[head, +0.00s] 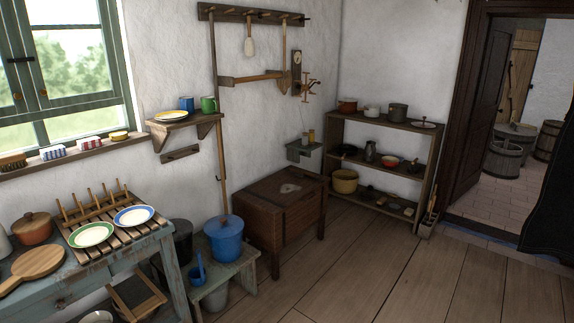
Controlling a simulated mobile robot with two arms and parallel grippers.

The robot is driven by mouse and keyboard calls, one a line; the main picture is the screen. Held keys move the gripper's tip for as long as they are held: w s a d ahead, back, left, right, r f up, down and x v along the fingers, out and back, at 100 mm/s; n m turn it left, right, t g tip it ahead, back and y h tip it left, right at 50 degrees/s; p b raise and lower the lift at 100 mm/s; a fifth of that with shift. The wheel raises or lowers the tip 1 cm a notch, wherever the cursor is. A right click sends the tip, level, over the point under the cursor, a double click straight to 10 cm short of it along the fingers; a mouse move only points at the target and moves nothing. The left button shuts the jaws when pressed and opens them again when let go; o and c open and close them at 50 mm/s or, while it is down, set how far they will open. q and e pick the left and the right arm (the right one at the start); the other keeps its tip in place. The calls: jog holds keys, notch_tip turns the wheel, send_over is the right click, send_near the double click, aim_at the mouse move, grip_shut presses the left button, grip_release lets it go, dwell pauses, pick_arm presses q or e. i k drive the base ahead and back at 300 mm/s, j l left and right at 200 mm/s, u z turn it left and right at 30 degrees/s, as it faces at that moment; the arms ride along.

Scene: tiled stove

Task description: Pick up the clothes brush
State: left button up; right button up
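A brown brush (13,161) with bristles lies at the far left end of the window sill, close to the left edge of the head view. It looks like the clothes brush, but it is small here and I cannot be sure. Neither of my grippers shows in this view.
The sill (75,154) also holds small striped boxes (53,152) and a yellow tin (119,136). Below it stands a blue-grey table (170,268) with a plate rack, plates (92,234), a cutting board (34,266) and a lidded pot (32,229). The wooden floor (400,275) is clear.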

aim_at(301, 173)
jog(key=i+l+z, duration=0.35)
jog(key=i, duration=0.5)
jog(key=i+z, duration=0.35)
jog(key=i, duration=0.5)
jog(key=i+l+u, duration=0.15)
jog(key=i+u, duration=0.25)
jog(key=i, duration=0.15)
jog(key=i+l+u, duration=0.4)
jog(key=i, duration=0.15)
jog(key=i+l+u, duration=0.4)
jog(key=i+j, duration=0.05)
jog(key=i, duration=0.1)
